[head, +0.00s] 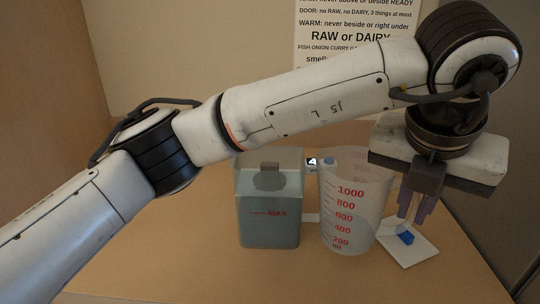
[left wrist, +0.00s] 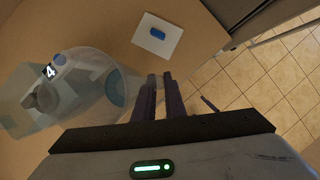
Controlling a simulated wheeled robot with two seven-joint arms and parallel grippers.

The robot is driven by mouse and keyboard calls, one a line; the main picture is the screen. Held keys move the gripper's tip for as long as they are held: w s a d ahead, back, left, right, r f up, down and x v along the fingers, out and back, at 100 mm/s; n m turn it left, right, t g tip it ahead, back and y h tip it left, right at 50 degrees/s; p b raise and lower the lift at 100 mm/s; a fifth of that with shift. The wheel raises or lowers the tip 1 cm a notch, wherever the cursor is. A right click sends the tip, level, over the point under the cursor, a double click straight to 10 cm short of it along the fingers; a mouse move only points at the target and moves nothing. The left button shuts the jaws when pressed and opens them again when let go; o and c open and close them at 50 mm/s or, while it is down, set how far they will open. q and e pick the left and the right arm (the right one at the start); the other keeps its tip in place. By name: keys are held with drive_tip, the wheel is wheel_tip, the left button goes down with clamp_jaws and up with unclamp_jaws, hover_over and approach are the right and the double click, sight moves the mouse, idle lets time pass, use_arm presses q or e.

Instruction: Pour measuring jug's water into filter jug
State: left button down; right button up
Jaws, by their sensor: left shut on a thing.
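The measuring jug (head: 345,225) is clear with red marks up to 1000 and stands upright on the table. It also shows in the left wrist view (left wrist: 98,105), with a bluish round patch inside; I cannot tell its water level. The filter jug (head: 270,222) stands just left of it, apart, with a MAX line, grey-blue contents and a grey knob-like part on top. My left gripper (head: 412,207) points down at the right side of the measuring jug, shut on its handle; the fingers (left wrist: 158,90) partly hide the grip. My right gripper is not in view.
A white card (head: 415,250) with a blue block (head: 405,237) lies right of the measuring jug. A small tag reading 4 (head: 312,162) shows behind the jugs. A printed notice (head: 345,35) hangs on the back wall. Walls close in both sides; the table's front left is clear.

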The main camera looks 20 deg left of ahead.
use_arm(q)
drive_tip(key=shift+w+a+r+h, duration=0.1)
drive_tip(key=shift+a+r+h, duration=0.2)
drive_tip(key=shift+r+h, duration=0.35)
drive_tip(key=w+a+r+n+g+h+p, duration=0.1)
drive_tip(key=w+a+r+n+g+h, duration=0.1)
drive_tip(key=a+r+h, duration=0.9)
drive_tip(key=shift+w+a+r+n, duration=0.65)
drive_tip(key=shift+w+r, duration=0.25)
drive_tip(key=shift+r, duration=1.5)
drive_tip(key=shift+w+a+r+h, duration=0.15)
drive_tip(key=shift+a+h, duration=0.2)
drive_tip(key=shift+a, duration=0.1)
drive_tip(key=shift+w+a+r+h, duration=0.15)
drive_tip(key=shift+a+h, duration=0.15)
drive_tip(key=shift+a, duration=0.15)
drive_tip(key=shift+w+a+r+n+h+p, duration=0.15)
drive_tip(key=shift+a+n+h+p, duration=0.05)
drive_tip(key=shift+a, duration=0.3)
drive_tip(key=shift+w+a+r+n+h+p, duration=0.1)
drive_tip(key=shift+a+r+n+h+p, duration=0.1)
drive_tip(key=shift+a, duration=0.25)
